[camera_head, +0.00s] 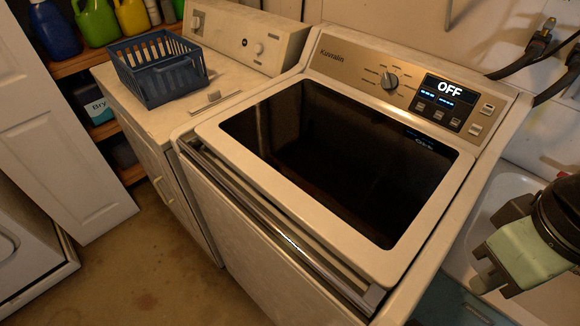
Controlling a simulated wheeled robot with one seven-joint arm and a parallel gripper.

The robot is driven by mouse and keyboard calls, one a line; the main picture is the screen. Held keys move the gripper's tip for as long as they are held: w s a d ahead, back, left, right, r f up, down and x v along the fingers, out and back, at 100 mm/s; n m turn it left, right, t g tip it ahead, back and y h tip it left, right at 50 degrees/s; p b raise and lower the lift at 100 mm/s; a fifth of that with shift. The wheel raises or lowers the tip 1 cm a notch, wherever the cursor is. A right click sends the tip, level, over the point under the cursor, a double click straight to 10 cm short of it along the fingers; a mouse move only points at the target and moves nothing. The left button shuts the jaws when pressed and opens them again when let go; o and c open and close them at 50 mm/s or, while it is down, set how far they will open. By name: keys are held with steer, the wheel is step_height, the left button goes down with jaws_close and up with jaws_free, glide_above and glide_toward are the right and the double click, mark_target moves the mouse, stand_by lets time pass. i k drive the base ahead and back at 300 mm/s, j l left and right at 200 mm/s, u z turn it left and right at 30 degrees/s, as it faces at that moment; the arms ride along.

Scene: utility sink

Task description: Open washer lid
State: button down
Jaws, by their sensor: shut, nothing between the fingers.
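The washer (200,185) stands in the middle, with a control panel (400,85) at its back that reads OFF. Its lid (340,160) lies flat and closed, a dark glass pane in a pale frame. A long metallic bar (270,228) runs along the washer's front top edge. My gripper (482,284) is at the lower right, beyond the washer's right side and in front of the sink. It is shut and empty, apart from the lid. Part of my wrist is cut off by the right picture edge.
A second white appliance (150,135) stands left of the washer, with a blue basket (160,75) on top. A sink (500,205) is close on the right, with dark hoses (535,60) above it. Shelves with bottles and a white door (60,130) are at left. Floor (140,265) shows at lower left.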

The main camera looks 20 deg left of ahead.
mark_target(371, 185)
steer(key=k+j+u, duration=0.1)
steer(key=u, duration=0.25)
steer(key=j+u, duration=0.2)
steer(key=u, duration=0.15)
steer(key=k+j+u, duration=0.1)
steer(key=u, duration=0.25)
